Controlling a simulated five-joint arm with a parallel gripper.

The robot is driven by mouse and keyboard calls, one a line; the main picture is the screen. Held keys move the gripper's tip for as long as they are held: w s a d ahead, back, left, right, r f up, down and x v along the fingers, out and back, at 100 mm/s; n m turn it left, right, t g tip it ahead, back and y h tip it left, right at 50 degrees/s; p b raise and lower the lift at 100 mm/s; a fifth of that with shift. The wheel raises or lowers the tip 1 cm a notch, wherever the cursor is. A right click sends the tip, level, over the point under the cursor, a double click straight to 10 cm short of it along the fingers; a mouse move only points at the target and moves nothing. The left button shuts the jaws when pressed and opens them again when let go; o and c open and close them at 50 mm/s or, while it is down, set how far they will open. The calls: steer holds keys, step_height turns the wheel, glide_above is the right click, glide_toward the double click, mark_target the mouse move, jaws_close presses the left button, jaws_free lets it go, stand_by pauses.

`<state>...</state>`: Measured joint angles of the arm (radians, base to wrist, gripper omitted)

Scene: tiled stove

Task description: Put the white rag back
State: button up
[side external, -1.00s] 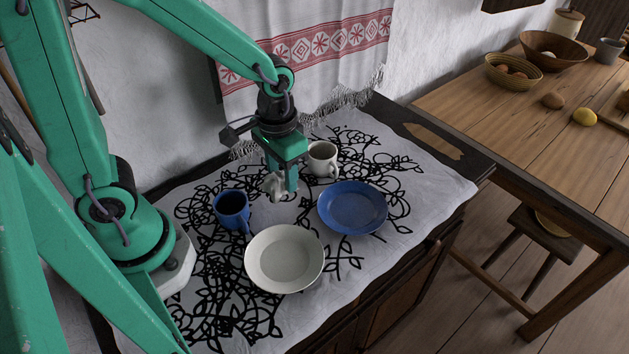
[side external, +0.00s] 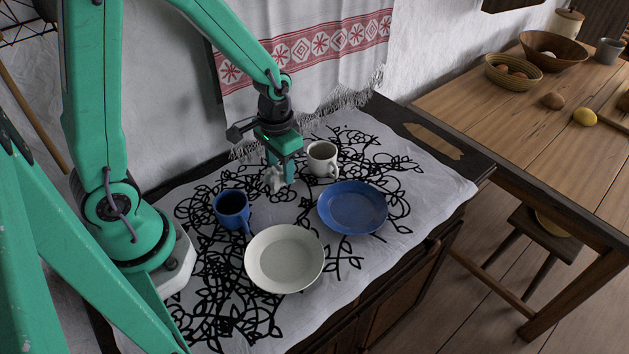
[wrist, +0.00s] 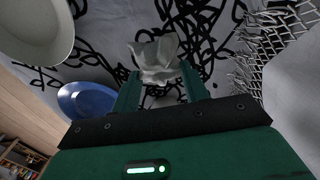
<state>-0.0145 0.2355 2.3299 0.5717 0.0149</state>
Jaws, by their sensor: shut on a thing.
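The white rag (side external: 275,181) is a small crumpled cloth at the tip of my gripper (side external: 282,176). In the wrist view the rag (wrist: 156,60) sticks out beyond the two green fingers of my gripper (wrist: 160,88). The gripper is shut on the rag and points down over the patterned cloth, between the blue mug and the blue plate. I cannot tell whether the rag touches the cloth below it.
Near my gripper stand a blue mug (side external: 232,208), a white mug (side external: 322,158), a blue plate (side external: 352,207) and a white plate (side external: 284,259), all on the black-and-white cloth (side external: 425,190). A fringed towel (side external: 335,62) hangs behind.

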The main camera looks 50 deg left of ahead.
mark_target(280, 167)
steer(key=shift+f, duration=1.55)
steer(key=shift+f, duration=0.1)
steer(key=o, duration=1)
steer(key=shift+r, duration=0.2)
steer(key=shift+r, duration=5.95)
steer(key=shift+s+r, duration=0.1)
